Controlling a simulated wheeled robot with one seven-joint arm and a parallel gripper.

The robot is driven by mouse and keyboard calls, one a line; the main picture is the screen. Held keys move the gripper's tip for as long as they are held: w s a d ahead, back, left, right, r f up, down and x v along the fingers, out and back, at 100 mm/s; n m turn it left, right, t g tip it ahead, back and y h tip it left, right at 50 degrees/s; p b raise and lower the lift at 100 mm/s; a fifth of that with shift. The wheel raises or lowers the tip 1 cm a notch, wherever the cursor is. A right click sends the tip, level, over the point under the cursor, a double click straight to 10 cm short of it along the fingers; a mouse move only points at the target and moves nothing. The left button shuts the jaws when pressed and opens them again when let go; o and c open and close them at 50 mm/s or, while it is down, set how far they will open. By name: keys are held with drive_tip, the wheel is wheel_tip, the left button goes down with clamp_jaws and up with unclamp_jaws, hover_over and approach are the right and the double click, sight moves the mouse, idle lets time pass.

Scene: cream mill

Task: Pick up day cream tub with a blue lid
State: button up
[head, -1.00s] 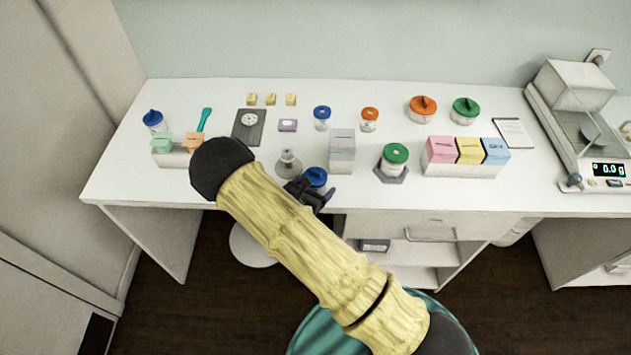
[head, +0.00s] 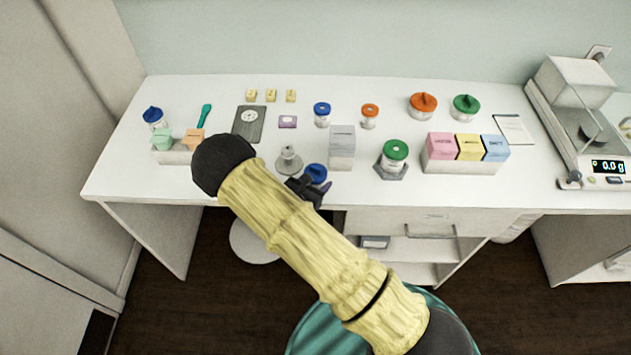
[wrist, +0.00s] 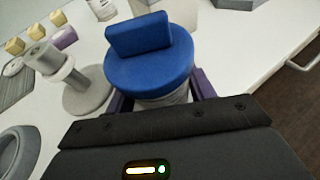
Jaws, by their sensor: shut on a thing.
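The tub with a blue lid (wrist: 150,72) fills the middle of the wrist view. Its lid is a round blue disc with a raised bar grip, and a strip of its pale body shows below the lid. My gripper (wrist: 165,98) is shut on the tub's body, with a purple finger on each side under the lid. In the head view the blue lid (head: 316,173) shows beside my gripper (head: 322,190) near the desk's front edge. My arm hides part of the tub there, and I cannot tell whether its base touches the desk.
A grey stand with a knob (head: 288,160) is close on the left. A grey box (head: 342,147) and a green-lidded jar (head: 395,153) stand to the right. Other blue-lidded containers stand behind (head: 322,114) and far left (head: 153,116). A scale (head: 590,135) is far right.

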sight(316, 167)
drive_tip(key=shift+r, duration=0.1)
wheel_tip(316, 167, up, 10)
drive_tip(key=shift+f+b, duration=0.1)
drive_tip(key=shift+b, duration=1.15)
idle(0.5)
